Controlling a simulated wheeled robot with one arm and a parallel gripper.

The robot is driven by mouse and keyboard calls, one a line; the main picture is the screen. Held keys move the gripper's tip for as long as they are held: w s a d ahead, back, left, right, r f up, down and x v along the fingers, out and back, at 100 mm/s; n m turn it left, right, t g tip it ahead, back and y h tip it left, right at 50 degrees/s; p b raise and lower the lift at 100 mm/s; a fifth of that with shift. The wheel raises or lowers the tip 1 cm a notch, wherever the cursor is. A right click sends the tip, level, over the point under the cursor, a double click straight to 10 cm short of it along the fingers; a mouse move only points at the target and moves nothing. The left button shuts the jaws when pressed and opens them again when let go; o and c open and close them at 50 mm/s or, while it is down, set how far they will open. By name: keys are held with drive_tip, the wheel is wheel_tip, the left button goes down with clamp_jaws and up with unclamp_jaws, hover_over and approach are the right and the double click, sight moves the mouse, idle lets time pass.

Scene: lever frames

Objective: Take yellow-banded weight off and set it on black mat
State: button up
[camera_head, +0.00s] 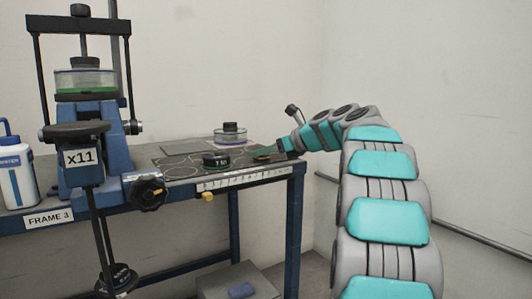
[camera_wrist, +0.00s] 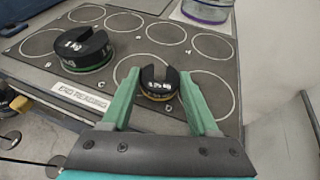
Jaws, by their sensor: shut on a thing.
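The yellow-banded weight (camera_wrist: 158,84) is a small black slotted disc with a yellow band low on its side. It sits between the green fingertips of my gripper (camera_wrist: 160,82), which is shut on it. The weight is over a circle on the dark board (camera_wrist: 118,78); I cannot tell whether it touches the board. In the head view my gripper (camera_head: 266,153) is at the board's right end and the weight cannot be made out. A plain black square mat (camera_head: 183,148) lies at the back left of the board.
A larger black weight with a green band (camera_wrist: 85,50) stands on the board to the left. A clear container with a purple band (camera_head: 230,135) stands at the back. The blue lever frame (camera_head: 90,165) and a white bottle (camera_head: 17,175) are at the left. Several circles are empty.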

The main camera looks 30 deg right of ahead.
drive_tip(key=shift+f, duration=0.35)
idle(0.6)
drive_tip(key=o, duration=1.4)
drive_tip(key=shift+p, duration=0.3)
